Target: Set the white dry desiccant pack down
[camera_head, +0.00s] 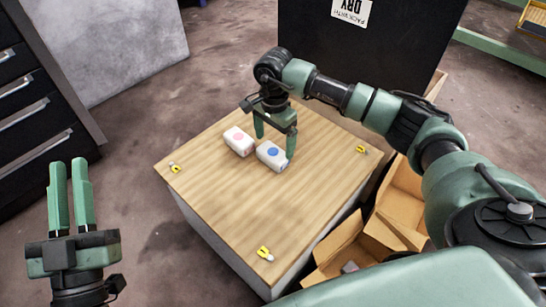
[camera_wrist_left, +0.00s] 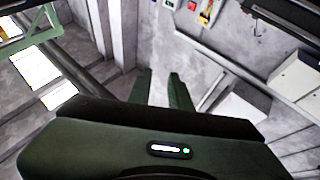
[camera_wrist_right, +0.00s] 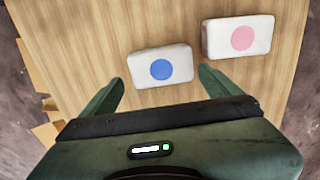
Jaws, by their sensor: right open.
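A white pack with a blue dot (camera_head: 268,161) lies flat on the wooden top of a box-like stand (camera_head: 222,195). It also shows in the right wrist view (camera_wrist_right: 144,75). A second white pack with a pink dot (camera_head: 238,146) lies close beside it, a narrow gap apart. My right gripper (camera_head: 275,140) is open and empty, pointing down at the blue-dot pack. In the right wrist view its fingertips (camera_wrist_right: 161,78) are spread to either side of that pack, without visible grip. My left gripper (camera_head: 69,163) is empty, its fingers close together, off the stand at the left.
Yellow markers (camera_head: 265,254) sit near the stand's corners. Open cardboard boxes (camera_head: 382,225) stand at its right. A dark panel with a white DRY label (camera_head: 351,9) stands behind. Black drawers (camera_head: 38,112) are at the left. The top's front and left areas are clear.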

